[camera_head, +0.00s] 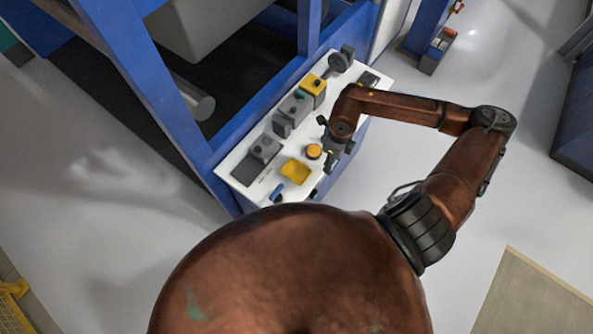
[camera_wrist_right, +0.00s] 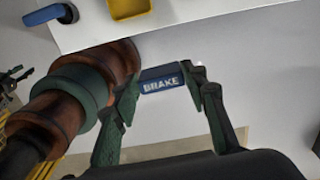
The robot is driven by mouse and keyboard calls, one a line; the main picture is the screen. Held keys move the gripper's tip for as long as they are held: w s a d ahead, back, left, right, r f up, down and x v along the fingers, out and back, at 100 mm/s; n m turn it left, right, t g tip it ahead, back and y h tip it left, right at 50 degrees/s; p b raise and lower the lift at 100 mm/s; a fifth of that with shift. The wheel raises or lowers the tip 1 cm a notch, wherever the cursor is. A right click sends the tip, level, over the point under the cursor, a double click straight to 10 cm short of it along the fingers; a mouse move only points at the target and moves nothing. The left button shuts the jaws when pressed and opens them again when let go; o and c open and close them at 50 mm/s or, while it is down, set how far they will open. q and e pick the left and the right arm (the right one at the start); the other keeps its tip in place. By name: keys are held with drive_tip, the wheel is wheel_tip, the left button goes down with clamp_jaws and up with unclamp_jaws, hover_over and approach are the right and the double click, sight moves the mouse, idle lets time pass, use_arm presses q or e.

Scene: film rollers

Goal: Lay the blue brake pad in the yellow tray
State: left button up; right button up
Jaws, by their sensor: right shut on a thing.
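In the right wrist view the blue brake pad (camera_wrist_right: 162,80), with white "BRAKE" lettering, is between the fingertips of my right gripper (camera_wrist_right: 160,83). The gripper is shut on its two ends. The yellow tray (camera_wrist_right: 128,9) shows at the top edge of that view, apart from the pad. In the head view the yellow tray (camera_head: 296,171) lies near the front edge of the white table. My right gripper (camera_head: 334,157) is to the right of the tray there, and the pad is hard to make out.
The white table (camera_head: 240,160) holds an orange round item (camera_head: 313,151), several grey devices (camera_head: 265,148) and a yellow-topped box (camera_head: 313,85). A blue frame (camera_head: 160,90) rises behind the table.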

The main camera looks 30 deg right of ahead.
drive_tip(key=w+a+f+p, duration=0.1)
drive_tip(key=w+a+f, duration=0.2)
drive_tip(key=w+a+f+p, duration=0.1)
drive_tip(key=w+a+f, duration=0.1)
drive_tip(key=w+f, duration=0.2)
drive_tip(key=w+a+f+p, duration=0.1)
drive_tip(key=w+a+f, duration=0.2)
drive_tip(key=w, duration=0.1)
drive_tip(key=shift+a+f, duration=0.2)
drive_tip(key=shift+a, duration=0.1)
wheel_tip(320, 180, down, 3)
drive_tip(key=shift+r, duration=0.15)
